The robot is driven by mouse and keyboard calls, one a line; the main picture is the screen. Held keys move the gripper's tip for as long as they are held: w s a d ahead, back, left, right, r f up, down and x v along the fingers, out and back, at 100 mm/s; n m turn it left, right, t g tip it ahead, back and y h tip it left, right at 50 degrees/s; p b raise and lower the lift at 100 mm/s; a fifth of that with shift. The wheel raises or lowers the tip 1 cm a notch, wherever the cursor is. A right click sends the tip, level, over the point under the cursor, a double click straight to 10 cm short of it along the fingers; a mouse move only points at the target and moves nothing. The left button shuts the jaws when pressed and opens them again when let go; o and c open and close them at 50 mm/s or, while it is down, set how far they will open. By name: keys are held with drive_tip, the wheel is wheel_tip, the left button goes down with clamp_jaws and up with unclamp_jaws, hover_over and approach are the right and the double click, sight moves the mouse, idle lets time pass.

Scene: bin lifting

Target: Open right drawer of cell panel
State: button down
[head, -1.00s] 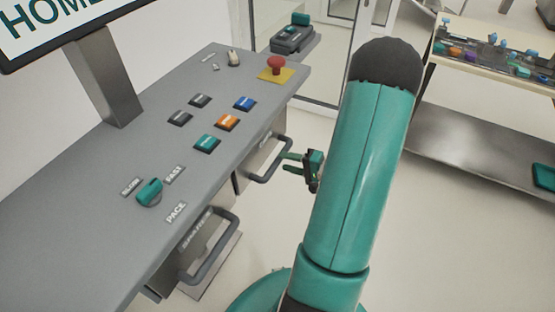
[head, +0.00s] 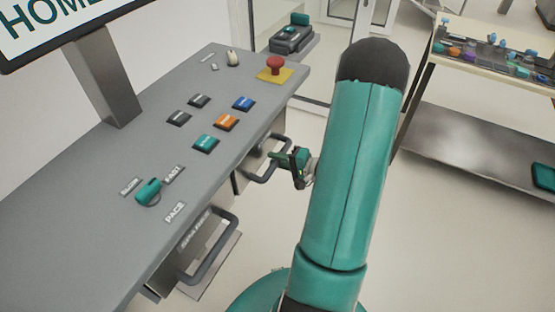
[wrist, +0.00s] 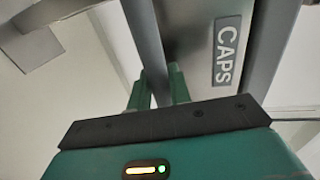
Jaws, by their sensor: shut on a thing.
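The grey cell panel (head: 90,195) fills the left of the head view. Its far drawer (wrist: 205,45) carries a CAPS label (wrist: 227,50) in the wrist view. This drawer's dark looped handle (head: 264,178) sticks out below the panel edge in the head view. My gripper (head: 274,157) is at that handle, and in the wrist view the handle bar (wrist: 147,40) runs between the two green fingers. The gripper is shut on the bar. The drawer looks close under the panel; I cannot tell any opening. My arm hides part of the area to the right.
A nearer drawer labelled SPARES (head: 195,232) has its own handle (head: 212,255). Buttons, a teal knob (head: 148,191) and a red emergency stop (head: 275,65) sit on the panel top. A workbench (head: 490,55) stands at right. Floor between is clear.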

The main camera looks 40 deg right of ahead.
drive_tip(key=f+v, duration=0.3)
drive_tip(key=v, duration=1.2)
drive_tip(key=shift+s, duration=0.7)
drive_tip(key=shift+d, duration=0.15)
drive_tip(key=c, duration=1.3)
unclamp_jaws()
drive_tip(key=shift+c, duration=0.2)
drive_tip(key=shift+s, duration=0.1)
drive_tip(key=v, duration=1.3)
drive_tip(key=shift+s, duration=0.3)
drive_tip(key=shift+d+r, duration=0.1)
